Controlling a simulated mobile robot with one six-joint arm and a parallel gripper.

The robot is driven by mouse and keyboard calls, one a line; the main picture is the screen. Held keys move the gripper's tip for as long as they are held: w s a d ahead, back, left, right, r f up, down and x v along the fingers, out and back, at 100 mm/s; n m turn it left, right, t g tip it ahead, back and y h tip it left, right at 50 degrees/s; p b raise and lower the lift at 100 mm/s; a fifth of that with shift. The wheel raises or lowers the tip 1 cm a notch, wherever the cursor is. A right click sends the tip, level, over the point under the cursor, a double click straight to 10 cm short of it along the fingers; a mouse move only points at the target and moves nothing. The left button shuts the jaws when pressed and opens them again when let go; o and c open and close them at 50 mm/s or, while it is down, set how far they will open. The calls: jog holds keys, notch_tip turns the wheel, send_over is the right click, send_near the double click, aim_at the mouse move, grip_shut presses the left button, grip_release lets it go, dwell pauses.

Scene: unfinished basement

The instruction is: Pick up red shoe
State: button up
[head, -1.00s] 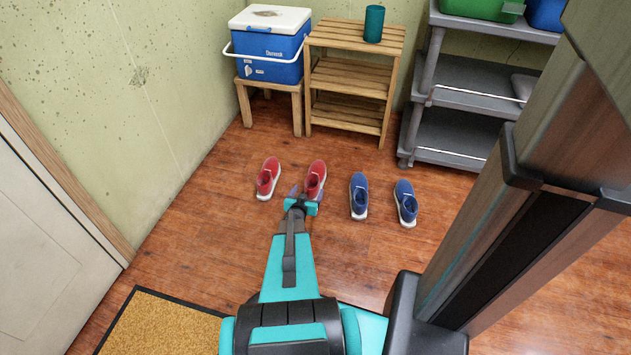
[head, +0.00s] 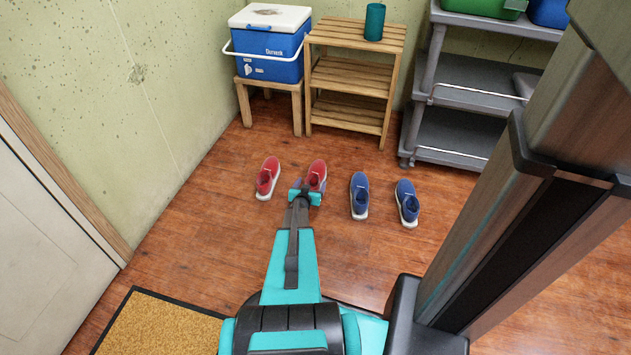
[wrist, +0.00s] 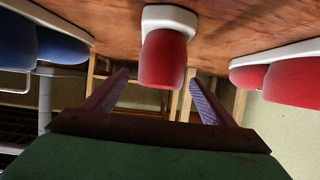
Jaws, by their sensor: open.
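Two red shoes with white soles stand side by side on the wooden floor in the head view, a left one (head: 267,179) and a right one (head: 317,172). My gripper (head: 311,184) is at the near end of the right red shoe and hides part of it. In the wrist view, which looks upside down, my gripper (wrist: 160,78) has its two fingers apart, with a red shoe (wrist: 163,60) between them and nothing gripped. Another red shoe (wrist: 290,78) is at the right edge there. I cannot tell whether a finger touches the shoe.
Two blue shoes (head: 360,193) (head: 407,202) stand to the right. Behind are a wooden shelf (head: 350,82), a blue and white cooler (head: 268,52) on a stand, and a grey shelf unit (head: 462,85). A yellow mat (head: 160,325) lies at near left. Floor behind the shoes is clear.

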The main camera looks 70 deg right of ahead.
aim_at(314, 177)
jog(key=shift+d+f, duration=0.15)
jog(key=shift+d, duration=0.25)
jog(key=shift+d+f, duration=0.1)
jog(key=shift+b+x, duration=1.25)
jog(key=shift+x, duration=0.7)
jog(key=shift+w+d+f, duration=0.15)
jog(key=shift+d+f, duration=0.1)
jog(key=shift+d, duration=0.25)
jog(key=c, duration=1.3)
